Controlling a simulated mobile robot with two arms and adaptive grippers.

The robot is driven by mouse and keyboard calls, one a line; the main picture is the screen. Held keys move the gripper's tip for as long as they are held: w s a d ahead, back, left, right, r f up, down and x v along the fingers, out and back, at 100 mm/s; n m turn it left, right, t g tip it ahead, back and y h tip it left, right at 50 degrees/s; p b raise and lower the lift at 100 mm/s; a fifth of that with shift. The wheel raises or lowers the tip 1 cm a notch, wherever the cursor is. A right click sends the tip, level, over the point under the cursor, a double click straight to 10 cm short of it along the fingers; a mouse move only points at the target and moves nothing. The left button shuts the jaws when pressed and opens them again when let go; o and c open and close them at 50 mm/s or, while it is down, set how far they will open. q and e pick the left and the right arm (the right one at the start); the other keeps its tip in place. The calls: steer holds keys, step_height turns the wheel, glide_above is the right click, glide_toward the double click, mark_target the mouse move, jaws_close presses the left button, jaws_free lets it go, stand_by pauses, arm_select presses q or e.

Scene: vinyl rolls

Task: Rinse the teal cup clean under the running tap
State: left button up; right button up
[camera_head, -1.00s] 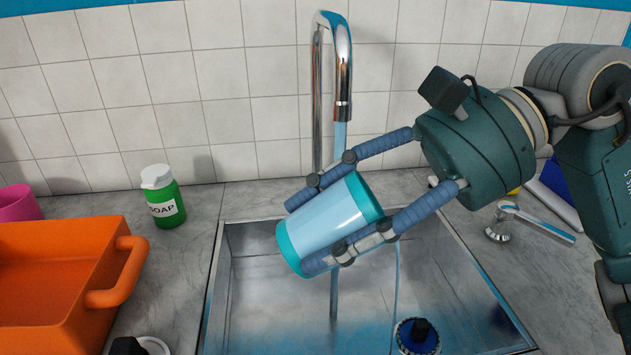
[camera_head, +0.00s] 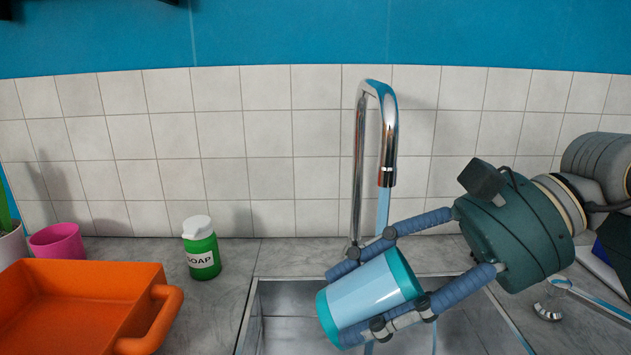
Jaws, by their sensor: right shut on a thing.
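The teal cup (camera_head: 370,296) has a pale blue band around its middle and teal ends. My right gripper (camera_head: 352,303) is shut on it, with one finger along its upper side and one along its lower side. It holds the cup tilted on its side above the sink (camera_head: 256,312). The chrome tap (camera_head: 388,130) stands behind the cup. A blue stream of water (camera_head: 383,208) falls from its spout and passes behind the gripper and cup. Water also shows below the cup. The inside of the cup is hidden. My left gripper is not in view.
A green soap bottle (camera_head: 203,258) stands on the counter left of the sink. An orange tray (camera_head: 75,325) with handles and a pink pot (camera_head: 57,242) are farther left. A chrome lever (camera_head: 590,297) sits right of the sink. The tiled wall (camera_head: 280,130) rises behind.

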mark_target(355, 303)
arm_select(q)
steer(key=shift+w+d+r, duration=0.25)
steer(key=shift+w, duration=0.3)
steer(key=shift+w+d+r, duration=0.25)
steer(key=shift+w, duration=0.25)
arm_select(e)
steer(key=w+f, duration=0.3)
steer(key=shift+w+a+f, duration=0.15)
steer(key=shift+w+a, duration=0.05)
steer(key=shift+a, duration=0.1)
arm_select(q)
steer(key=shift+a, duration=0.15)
